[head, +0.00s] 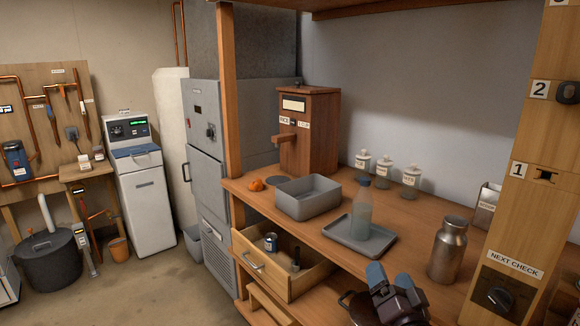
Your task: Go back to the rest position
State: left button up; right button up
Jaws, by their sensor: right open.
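My right gripper (388,280) shows at the bottom of the head view, dark with blue-grey pads. It is open, and I see nothing between its fingers. It is in front of the wooden counter (325,237), nearer to me than the grey tray (341,243). A metal bottle (447,250) stands on the counter to its right. My left gripper is not in view.
A clear bottle (362,212) stands on the tray, beside a grey bin (308,204). An open drawer (277,287) juts out left of my right gripper and holds a can (271,242). A panel post (518,225) rises at right.

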jog(key=s+d+f+n+g, duration=0.2)
jog(key=s+f+g, duration=0.1)
jog(key=s+f, duration=0.6)
jog(key=s+d+f+n+g+h, duration=0.1)
jog(key=s+d+f+n+g, duration=0.1)
jog(key=s+f, duration=0.6)
jog(key=s+d+f+n+g+h, duration=0.1)
jog(key=s+d+f+n+g, duration=0.1)
jog(key=s+f, duration=0.7)
jog(key=shift+s+d+f+n+g, duration=0.3)
jog(key=shift+s+d+n+g, duration=0.15)
jog(key=shift+s+g, duration=0.5)
